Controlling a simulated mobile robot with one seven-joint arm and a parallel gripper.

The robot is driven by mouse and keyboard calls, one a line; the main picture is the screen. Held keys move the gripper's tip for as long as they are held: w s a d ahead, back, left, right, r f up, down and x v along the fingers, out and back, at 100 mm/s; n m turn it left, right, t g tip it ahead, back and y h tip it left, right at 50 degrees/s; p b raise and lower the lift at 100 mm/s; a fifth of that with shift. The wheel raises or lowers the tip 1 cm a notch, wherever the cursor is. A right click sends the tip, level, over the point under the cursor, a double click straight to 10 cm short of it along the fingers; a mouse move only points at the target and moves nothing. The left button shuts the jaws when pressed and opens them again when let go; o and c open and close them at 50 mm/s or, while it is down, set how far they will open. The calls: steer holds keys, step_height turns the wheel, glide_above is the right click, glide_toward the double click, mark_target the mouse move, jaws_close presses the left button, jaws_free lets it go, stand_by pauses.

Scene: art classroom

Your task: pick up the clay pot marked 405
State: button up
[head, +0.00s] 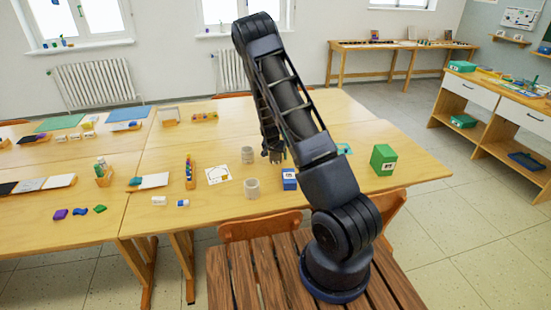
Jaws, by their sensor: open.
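Two pale, cup-like cylinders stand upright on the wooden table: a farther one (247,155) and a nearer one (252,188). They may be clay pots, but no number can be read on either, so I cannot tell which is marked 405. My gripper (274,155) hangs down just right of the farther cylinder in the picture, partly hidden by my arm. It is open, and I see nothing held in it. I cannot tell how high it is above the table.
A blue box (289,179) stands right of the nearer cylinder, and a green box (383,160) farther right. A drawing sheet (218,175) and a wooden holder (190,172) lie to the left. Chair backs (260,226) line the table's near edge.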

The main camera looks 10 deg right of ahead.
steer(key=shift+w+f, duration=0.1)
steer(key=shift+f, duration=0.25)
steer(key=c, duration=1.1)
steer(key=shift+r, duration=0.1)
steer(key=shift+c, duration=0.2)
